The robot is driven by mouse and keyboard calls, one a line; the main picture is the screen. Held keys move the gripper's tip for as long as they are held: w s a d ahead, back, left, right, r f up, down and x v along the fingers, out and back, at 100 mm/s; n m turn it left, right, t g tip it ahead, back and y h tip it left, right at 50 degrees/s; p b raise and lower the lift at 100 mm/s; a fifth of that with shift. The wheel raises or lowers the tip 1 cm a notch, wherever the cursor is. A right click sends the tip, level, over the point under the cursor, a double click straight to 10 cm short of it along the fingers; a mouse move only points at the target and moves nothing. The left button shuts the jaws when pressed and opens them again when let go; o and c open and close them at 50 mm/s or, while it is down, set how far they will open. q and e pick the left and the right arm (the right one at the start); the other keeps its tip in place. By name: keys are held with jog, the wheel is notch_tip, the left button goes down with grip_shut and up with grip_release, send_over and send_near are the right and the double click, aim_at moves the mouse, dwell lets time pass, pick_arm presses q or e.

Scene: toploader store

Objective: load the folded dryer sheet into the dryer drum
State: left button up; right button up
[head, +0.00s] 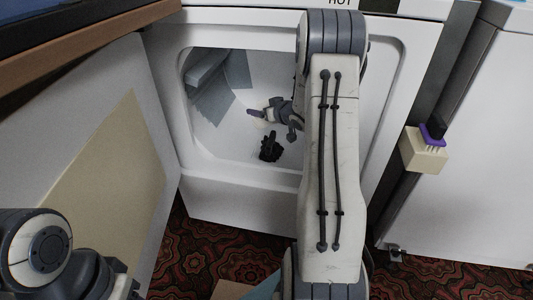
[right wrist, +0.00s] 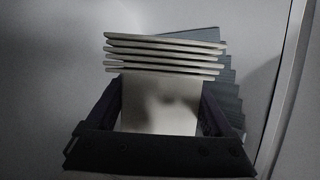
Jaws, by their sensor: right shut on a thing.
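The open dryer drum (head: 215,132) is pale inside, in the middle of the head view. My right arm reaches in through its opening, and my right gripper (head: 257,113) is inside the drum. In the right wrist view the right gripper (right wrist: 163,122) is shut on the cream folded dryer sheet (right wrist: 160,105), whose stacked layers show beyond the fingers. In the head view I cannot clearly make out the sheet. Blue-grey cloth (head: 208,75) lies at the drum's left; a blue-grey stepped form (right wrist: 226,90) shows behind the sheet. My left gripper is out of view.
The dryer door (head: 150,140) stands open at the left. A cream box (head: 425,152) with a purple and dark piece (head: 433,131) in it is at the dryer's right side. A white appliance (head: 480,170) stands at the right. Patterned carpet (head: 245,262) covers the floor.

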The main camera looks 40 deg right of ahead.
notch_tip(320, 180, down, 10)
jog(key=b, duration=0.6)
jog(key=shift+r, duration=0.1)
jog(key=o, duration=1.2)
